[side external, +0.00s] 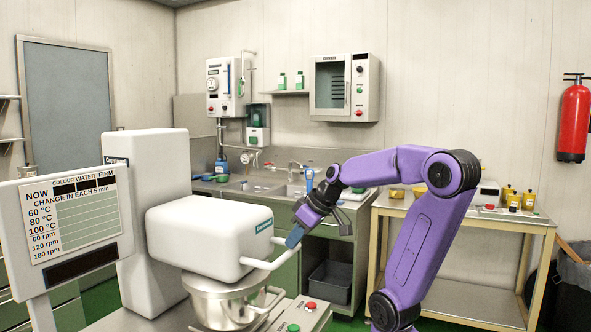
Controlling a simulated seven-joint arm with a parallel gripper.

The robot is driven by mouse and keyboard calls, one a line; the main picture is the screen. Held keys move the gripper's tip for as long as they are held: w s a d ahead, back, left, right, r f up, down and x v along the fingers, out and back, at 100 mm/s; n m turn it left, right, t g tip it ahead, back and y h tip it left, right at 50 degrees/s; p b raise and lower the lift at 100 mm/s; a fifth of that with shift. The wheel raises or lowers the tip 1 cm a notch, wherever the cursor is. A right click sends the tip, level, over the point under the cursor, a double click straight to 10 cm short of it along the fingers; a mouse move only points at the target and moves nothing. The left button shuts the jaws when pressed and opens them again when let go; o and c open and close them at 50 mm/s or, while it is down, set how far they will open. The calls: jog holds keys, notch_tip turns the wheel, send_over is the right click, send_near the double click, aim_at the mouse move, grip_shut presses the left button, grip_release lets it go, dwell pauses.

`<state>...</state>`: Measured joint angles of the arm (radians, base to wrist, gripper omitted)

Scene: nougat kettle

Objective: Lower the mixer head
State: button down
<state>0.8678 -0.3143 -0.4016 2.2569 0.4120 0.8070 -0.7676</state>
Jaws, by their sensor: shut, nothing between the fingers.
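The white mixer head (200,238) stands out from its column, looking about level, right above the metal kettle (225,302). A pale bar handle (268,262) runs from the front of the head toward my gripper. My gripper (292,241) has blue fingertips, shut with nothing between them. It is at the right end of the head, by the handle; whether it touches the handle I cannot tell. The kettle's inside is hidden under the head.
A white column (150,200) and a sign board (75,220) stand left of the head. Red and green buttons (302,315) sit on the base in front of the kettle. A sink counter (285,195) is behind, and a wooden table (470,212) at the right.

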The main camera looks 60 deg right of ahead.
jog(key=shift+s+f, duration=0.1)
jog(key=shift+f, duration=0.3)
jog(key=r, duration=0.2)
jog(key=w+r, duration=0.1)
jog(key=r, duration=0.1)
jog(key=shift+r, duration=0.3)
jog(key=v, duration=1)
jog(key=a+f+n+g+y, duration=0.35)
jog(key=a+f+n, duration=0.25)
jog(key=a+f, duration=0.9)
jog(key=s+a+f+n+g+h, duration=0.1)
jog(key=s+a+f+n, duration=0.2)
jog(key=s, duration=0.3)
jog(key=s+a+f+n+g+h, duration=0.2)
jog(key=s+a+f+n, duration=0.1)
jog(key=s+a+f, duration=0.2)
jog(key=s+a, duration=0.1)
jog(key=s, duration=0.1)
jog(key=shift+s+a+f+n, duration=0.25)
jog(key=shift+a+n, duration=0.05)
